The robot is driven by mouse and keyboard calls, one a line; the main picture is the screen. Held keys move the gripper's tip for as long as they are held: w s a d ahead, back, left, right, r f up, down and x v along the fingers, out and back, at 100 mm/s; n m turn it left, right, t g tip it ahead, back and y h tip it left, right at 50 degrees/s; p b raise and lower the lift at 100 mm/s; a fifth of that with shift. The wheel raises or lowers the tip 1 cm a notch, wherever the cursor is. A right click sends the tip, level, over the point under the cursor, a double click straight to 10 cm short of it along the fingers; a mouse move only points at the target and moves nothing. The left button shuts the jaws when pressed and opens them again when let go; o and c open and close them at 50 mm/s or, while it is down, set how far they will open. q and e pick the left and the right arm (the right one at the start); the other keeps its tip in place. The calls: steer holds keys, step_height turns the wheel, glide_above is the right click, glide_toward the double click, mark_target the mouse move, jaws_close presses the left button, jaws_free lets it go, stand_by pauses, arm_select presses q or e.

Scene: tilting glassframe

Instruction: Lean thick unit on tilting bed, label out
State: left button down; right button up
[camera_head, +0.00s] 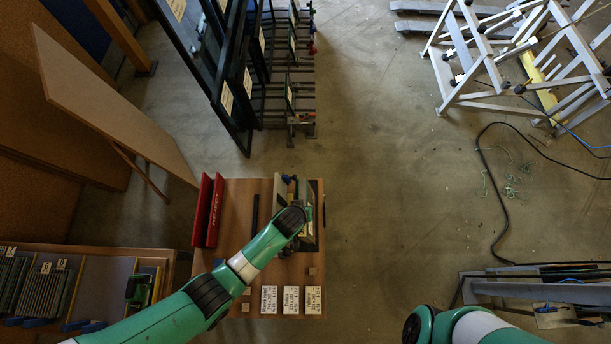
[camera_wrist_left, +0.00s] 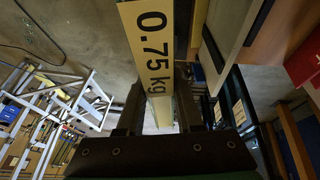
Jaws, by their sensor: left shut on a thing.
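My left gripper (camera_wrist_left: 160,108) is shut on a narrow cream piece (camera_wrist_left: 155,45) marked "0.75 kg", seen between the dark fingers in the left wrist view. I cannot tell whether this is the thick unit. In the head view my left arm reaches over the small wooden table (camera_head: 238,250), and its wrist hides the gripper and most of what it holds. A pale upright panel (camera_head: 279,188) and dark fixture parts (camera_head: 319,205) show around the wrist; they may belong to the tilting bed, but I cannot tell. Only part of my right arm shows at the bottom; its gripper is out of view.
A red holder (camera_head: 207,210) stands at the table's left side. Several white printed cards (camera_head: 291,300) and small wooden blocks (camera_head: 312,271) lie near the front. A rack of dark-framed glass units (camera_head: 240,75) stands behind. The floor (camera_head: 390,190) right of the table is clear.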

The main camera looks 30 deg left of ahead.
arm_select(q)
steer(key=s+a+f+b, duration=0.2)
steer(key=s+a+f, duration=0.1)
steer(key=a+f, duration=0.2)
steer(key=shift+s+a+f, duration=0.2)
steer(key=shift+s+a, duration=0.15)
steer(key=shift+a, duration=1)
steer(key=shift+f+b, duration=0.35)
steer(key=shift+b, duration=0.05)
steer(key=shift+c, duration=2.4)
jaws_free()
